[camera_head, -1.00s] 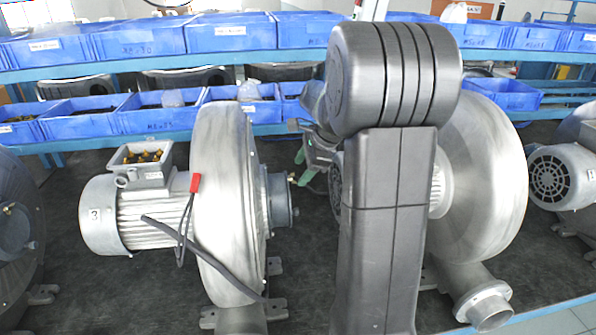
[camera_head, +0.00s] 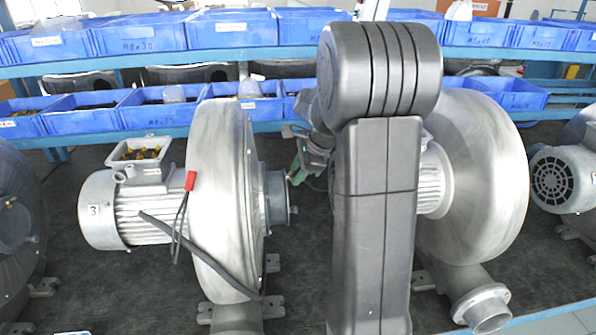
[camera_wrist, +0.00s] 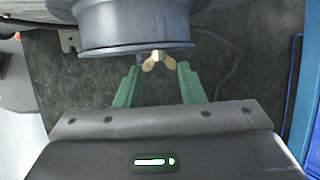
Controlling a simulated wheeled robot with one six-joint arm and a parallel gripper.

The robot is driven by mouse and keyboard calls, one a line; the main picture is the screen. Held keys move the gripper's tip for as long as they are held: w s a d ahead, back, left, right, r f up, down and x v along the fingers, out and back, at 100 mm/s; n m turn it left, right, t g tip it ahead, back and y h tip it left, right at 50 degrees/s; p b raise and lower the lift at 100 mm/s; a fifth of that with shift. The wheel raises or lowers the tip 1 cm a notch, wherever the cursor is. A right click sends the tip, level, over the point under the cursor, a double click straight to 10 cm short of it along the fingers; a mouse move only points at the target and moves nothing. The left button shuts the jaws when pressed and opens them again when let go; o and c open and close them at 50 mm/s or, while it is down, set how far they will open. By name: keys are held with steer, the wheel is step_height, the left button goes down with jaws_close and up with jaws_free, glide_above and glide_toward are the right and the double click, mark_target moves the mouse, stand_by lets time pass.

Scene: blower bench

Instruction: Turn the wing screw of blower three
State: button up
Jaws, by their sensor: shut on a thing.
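Blower three (camera_head: 222,200), marked "3" on its motor (camera_head: 100,211), stands left of centre in the head view. Its round outlet flange (camera_head: 276,198) faces right and also fills the top of the wrist view (camera_wrist: 135,27). The brass wing screw (camera_wrist: 160,61) sticks out below the flange rim there. My gripper (camera_wrist: 160,67) has green fingers, one on each side of the wing screw, with their tips at its wings, shut on it. In the head view my gripper (camera_head: 293,178) is beside the flange, small and partly hidden by my arm.
Another blower (camera_head: 480,180) stands behind my arm, with a further motor (camera_head: 562,180) at the right edge. A dark blower (camera_head: 15,220) is at the left edge. Blue bins (camera_head: 230,30) line the shelves behind. A cable with a red end (camera_head: 190,181) hangs on blower three.

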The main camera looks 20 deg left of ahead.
mark_target(293, 177)
steer(key=shift+f+b, duration=0.1)
steer(key=shift+b, duration=0.45)
steer(key=shift+s+d+f+n+t+y+b, duration=0.1)
steer(key=shift+f+n+t+y+b, duration=1.5)
steer(key=shift+b, duration=7.2)
steer(key=shift+s+d+r+n+t+y+b, duration=0.1)
steer(key=shift+n+t+y+b, duration=1.9)
steer(key=shift+y+b, duration=4.55)
steer(key=shift+s+f+n+t+y+b, duration=0.1)
steer(key=shift+f+n+t+y+b, duration=1.2)
steer(key=shift+b, duration=9.7)
steer(key=shift+r+n+t, duration=0.5)
steer(key=shift+r+n, duration=0.05)
steer(key=shift+n, duration=0.05)
steer(key=o, duration=1)
steer(key=shift+r, duration=0.1)
